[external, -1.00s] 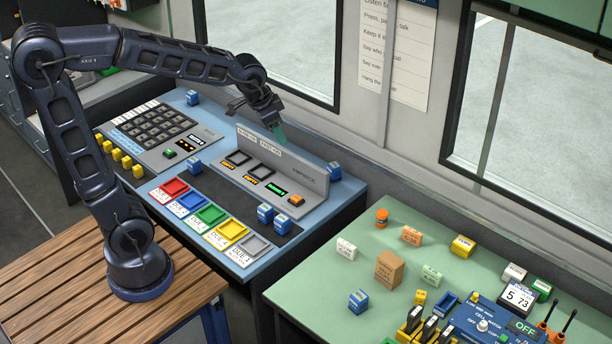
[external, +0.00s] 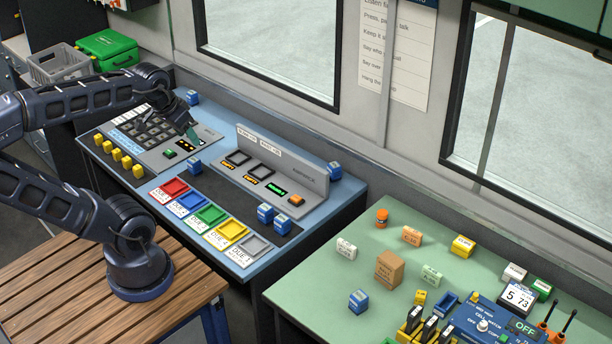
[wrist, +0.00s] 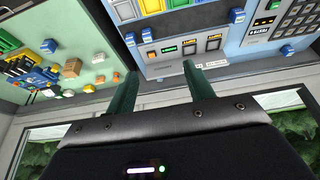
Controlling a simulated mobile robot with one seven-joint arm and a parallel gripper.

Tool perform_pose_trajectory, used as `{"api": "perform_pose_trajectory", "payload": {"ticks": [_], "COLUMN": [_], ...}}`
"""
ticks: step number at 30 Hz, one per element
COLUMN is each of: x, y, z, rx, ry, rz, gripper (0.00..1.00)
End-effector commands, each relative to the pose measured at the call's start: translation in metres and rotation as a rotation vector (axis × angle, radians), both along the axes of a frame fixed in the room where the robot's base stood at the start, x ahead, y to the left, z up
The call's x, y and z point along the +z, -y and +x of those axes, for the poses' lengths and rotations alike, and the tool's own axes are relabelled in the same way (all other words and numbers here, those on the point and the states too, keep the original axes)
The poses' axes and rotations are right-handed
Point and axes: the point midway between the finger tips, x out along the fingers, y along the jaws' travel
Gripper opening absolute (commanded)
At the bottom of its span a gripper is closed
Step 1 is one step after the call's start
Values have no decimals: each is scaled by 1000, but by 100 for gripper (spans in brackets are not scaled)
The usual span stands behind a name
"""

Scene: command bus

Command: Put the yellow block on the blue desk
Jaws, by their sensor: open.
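A yellow block (external: 462,246) with a label lies at the back of the green desk, apart from my gripper. A smaller yellow block (external: 420,297) lies nearer the front of that desk. The blue desk (external: 345,200) stands left of the green desk and carries consoles and coloured trays. My gripper (external: 190,126) is open and empty above the blue desk, near the keypad console. In the wrist view its two green fingers (wrist: 160,88) are spread with nothing between them. Both desks show there, but small labels are blurred.
Several yellow blocks (external: 121,157) line the left front of the blue desk. A cardboard box (external: 389,269), an orange bottle (external: 382,218) and an orange block (external: 412,236) stand on the green desk. A raised panel (external: 290,160) crosses the blue desk's back. A gap separates the desks.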

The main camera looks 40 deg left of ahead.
Motion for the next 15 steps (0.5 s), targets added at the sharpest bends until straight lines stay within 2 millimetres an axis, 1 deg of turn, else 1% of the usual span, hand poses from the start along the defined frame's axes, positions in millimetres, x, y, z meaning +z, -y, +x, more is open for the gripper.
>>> {"api": "perform_pose_trajectory", "payload": {"ticks": [11,14,15], "x": [1,3,4], "y": [1,5,9], "z": [3,13,20], "rx": [-6,-26,-41], "ry": [-1,-2,-3], "rz": [1,8,12], "gripper": [53,53,53]}}
